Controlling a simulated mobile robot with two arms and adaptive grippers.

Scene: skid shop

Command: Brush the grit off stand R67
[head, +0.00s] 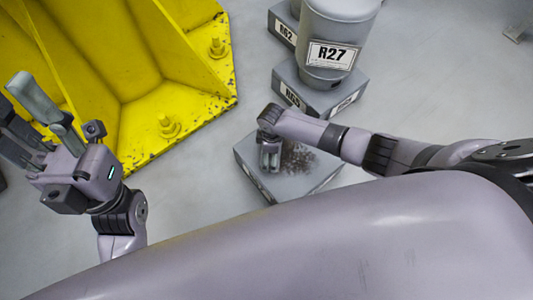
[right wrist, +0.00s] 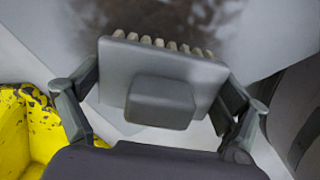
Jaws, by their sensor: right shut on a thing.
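A low grey stand (head: 318,183) sits on the floor in the middle of the head view, with dark grit (head: 298,157) on its top. Its side label is too hidden to read. My right gripper (head: 269,155) is over the left part of the stand's top, left of most of the grit. In the right wrist view it is shut on a grey brush (right wrist: 160,75) with pale bristles. The bristles point toward the grit (right wrist: 170,18); I cannot tell whether they touch the top. My left gripper (head: 35,118) is open and empty at the left.
A grey drum labelled R27 (head: 325,53) stands on another grey stand (head: 318,97) just behind. A stand labelled R62 (head: 284,32) is farther back. A yellow steel structure (head: 110,70) with bolts fills the upper left. The floor (head: 440,90) at the right is mostly clear.

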